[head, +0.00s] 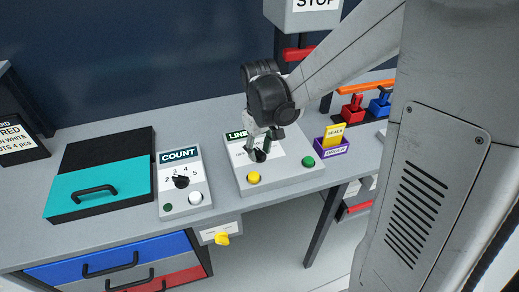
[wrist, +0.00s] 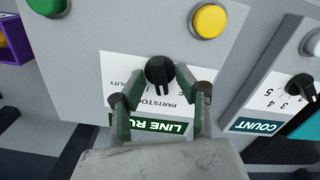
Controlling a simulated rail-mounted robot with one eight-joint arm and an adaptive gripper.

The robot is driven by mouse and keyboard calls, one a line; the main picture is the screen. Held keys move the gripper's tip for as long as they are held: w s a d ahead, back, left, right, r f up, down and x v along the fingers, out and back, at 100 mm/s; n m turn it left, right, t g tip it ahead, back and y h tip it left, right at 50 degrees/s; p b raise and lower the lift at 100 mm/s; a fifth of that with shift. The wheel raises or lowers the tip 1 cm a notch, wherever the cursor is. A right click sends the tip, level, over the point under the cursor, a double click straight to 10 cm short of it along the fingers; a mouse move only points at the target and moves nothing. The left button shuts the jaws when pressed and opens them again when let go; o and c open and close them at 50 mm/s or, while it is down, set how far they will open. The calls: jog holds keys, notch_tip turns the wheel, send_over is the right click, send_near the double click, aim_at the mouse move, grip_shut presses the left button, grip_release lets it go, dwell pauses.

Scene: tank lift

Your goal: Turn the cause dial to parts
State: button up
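The cause dial (wrist: 160,72) is a black knob on the white label of the grey box marked "LINE RU…" (head: 236,172). In the wrist view the label reads upside down, with "PARTS", "STO…" and "…ALITY" partly legible beside the knob. Which word the knob points at, I cannot tell. My gripper (wrist: 160,94) is open, with its two green-grey fingers on either side of the knob's near end and visible gaps to it. In the head view my gripper (head: 259,146) hangs over the box and partly hides the dial and label.
A yellow button (head: 254,178) and a green button (head: 308,162) sit on the same box. The COUNT box (head: 168,198) with its own black dial (head: 181,182) stands to the left. A purple holder (head: 332,148) with a yellow card stands to the right.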

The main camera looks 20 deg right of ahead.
aim_at(260, 151)
notch_tip(260, 151, up, 12)
dwell(0.6)
jog(key=s+r+m+t, duration=0.1)
jog(key=s+m+t, duration=0.2)
jog(key=s+t, duration=0.4)
jog(key=shift+s+r+m+b, duration=0.25)
jog(key=shift+s+m+b, duration=0.1)
jog(key=shift+s, duration=4)
